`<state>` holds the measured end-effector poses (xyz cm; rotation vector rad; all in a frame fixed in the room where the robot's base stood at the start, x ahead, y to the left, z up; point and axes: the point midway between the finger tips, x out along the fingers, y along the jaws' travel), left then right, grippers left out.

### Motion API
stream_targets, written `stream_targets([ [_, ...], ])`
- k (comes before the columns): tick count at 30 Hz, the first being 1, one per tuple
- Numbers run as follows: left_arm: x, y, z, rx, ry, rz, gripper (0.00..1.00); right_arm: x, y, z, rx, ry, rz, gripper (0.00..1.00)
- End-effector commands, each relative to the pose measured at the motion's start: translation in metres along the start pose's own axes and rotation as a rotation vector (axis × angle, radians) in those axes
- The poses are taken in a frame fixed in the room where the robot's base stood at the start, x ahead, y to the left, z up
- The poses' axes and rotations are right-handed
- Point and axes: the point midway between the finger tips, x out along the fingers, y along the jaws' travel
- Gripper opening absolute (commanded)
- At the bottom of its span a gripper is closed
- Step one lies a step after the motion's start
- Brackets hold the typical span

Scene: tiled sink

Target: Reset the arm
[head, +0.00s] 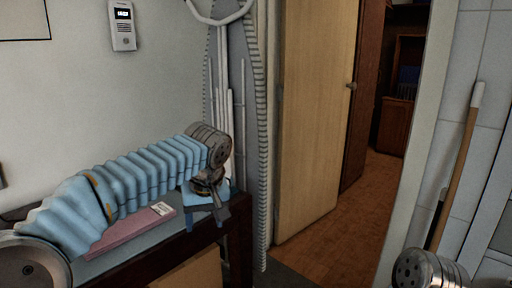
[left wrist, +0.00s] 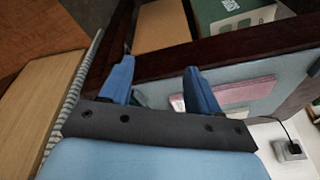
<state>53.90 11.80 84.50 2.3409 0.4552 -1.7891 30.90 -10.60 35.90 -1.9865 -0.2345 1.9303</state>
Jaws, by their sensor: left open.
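My left arm, in a blue ribbed sleeve, reaches in from the left in the head view. My left gripper (head: 207,200) is above the near right corner of a dark wooden table (head: 200,240). In the left wrist view its two blue fingers (left wrist: 158,74) are spread apart with nothing between them. The table's dark edge (left wrist: 225,53) lies beyond the fingers there. My right gripper is out of both views; only a metal part of mine shows at the bottom right of the head view.
A flat pink item (head: 130,232) with a white label lies on the table; it also shows in the left wrist view (left wrist: 245,92). An ironing board (head: 238,110) leans at the wall. Beyond it are a wooden door (head: 317,110), an open doorway and clear brown floor (head: 350,215).

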Motion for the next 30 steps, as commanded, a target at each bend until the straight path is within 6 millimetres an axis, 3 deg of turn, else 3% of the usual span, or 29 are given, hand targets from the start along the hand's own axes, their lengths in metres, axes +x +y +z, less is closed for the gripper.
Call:
stream_targets([
  [1, 0.035, 0.009, 0.005, 0.048, -0.035, 0.013, 0.62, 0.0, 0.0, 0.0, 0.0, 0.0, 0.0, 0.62],
  [3, 0.085, 0.023, 0.017, 0.121, -0.081, 0.056, 0.62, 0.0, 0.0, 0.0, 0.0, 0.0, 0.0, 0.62],
  [8, 0.198, 0.043, 0.063, 0.243, -0.187, 0.185, 0.62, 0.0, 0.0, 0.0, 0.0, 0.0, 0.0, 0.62],
  [12, 0.286, 0.044, 0.125, 0.283, -0.27, 0.312, 0.62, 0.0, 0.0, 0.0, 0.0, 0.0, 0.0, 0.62],
  [15, 0.339, 0.034, 0.18, 0.268, -0.311, 0.396, 0.62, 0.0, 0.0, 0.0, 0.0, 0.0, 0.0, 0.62],
  [19, 0.386, 0.01, 0.255, 0.216, -0.332, 0.463, 0.62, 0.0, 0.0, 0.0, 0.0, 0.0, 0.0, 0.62],
  [21, 0.399, -0.005, 0.288, 0.187, -0.329, 0.474, 0.62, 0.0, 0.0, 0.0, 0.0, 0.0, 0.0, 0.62],
  [24, 0.408, -0.023, 0.323, 0.157, -0.321, 0.469, 0.62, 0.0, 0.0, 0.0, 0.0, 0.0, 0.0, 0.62],
  [27, 0.41, -0.035, 0.341, 0.144, -0.31, 0.46, 0.62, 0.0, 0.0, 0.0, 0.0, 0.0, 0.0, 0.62],
  [30, 0.411, -0.039, 0.347, 0.14, -0.303, 0.455, 0.62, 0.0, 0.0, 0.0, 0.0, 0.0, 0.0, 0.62],
])
